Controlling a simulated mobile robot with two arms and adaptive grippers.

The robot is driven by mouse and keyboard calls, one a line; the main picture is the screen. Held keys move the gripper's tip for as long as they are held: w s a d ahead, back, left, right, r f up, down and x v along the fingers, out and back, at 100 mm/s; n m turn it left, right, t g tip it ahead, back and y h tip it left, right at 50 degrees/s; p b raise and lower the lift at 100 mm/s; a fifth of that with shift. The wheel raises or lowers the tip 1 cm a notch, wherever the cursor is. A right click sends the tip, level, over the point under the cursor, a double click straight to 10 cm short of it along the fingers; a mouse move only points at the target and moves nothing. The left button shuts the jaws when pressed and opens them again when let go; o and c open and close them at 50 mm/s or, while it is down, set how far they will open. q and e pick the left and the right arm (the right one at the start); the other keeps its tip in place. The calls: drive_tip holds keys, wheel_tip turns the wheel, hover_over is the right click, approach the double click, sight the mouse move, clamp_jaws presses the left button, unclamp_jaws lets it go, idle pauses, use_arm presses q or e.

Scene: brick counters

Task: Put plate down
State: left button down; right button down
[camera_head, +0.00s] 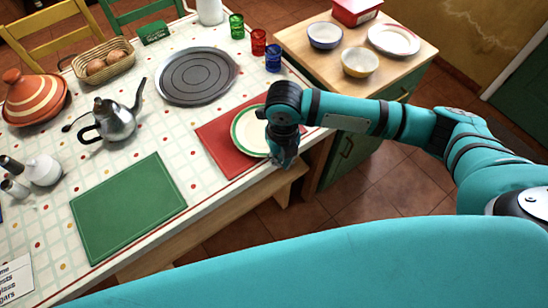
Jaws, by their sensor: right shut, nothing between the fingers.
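A white plate with a green rim (247,133) lies on the red mat (213,142) on the table, partly hidden by my right arm. My right gripper (284,160) points down at the plate's right edge, by the table's front edge. Its fingers look shut, and I see nothing held between them. Whether it touches the plate's rim I cannot tell. My left gripper is not in view. A second plate, white with a red-patterned rim (395,39), lies on the wooden cabinet at the upper right.
A green mat (128,207) lies empty at the table's front. A round grey tray (197,76), kettle (115,119), tagine (35,97), bread basket (104,63) and colored glasses (258,42) stand behind. Two bowls (360,62) sit on the cabinet (413,66).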

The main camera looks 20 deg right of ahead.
drive_tip(key=w+f+p, duration=0.1)
drive_tip(key=w+f, duration=0.3)
drive_tip(key=f, duration=0.3)
drive_tip(key=shift+a+f, duration=0.15)
drive_tip(key=shift+a, duration=0.15)
drive_tip(key=w+b, duration=0.1)
drive_tip(key=w, duration=0.1)
drive_tip(key=shift+w+a+f, duration=0.1)
drive_tip(key=shift+w+a, duration=0.05)
drive_tip(key=shift+w, duration=0.75)
drive_tip(key=shift+s, duration=0.1)
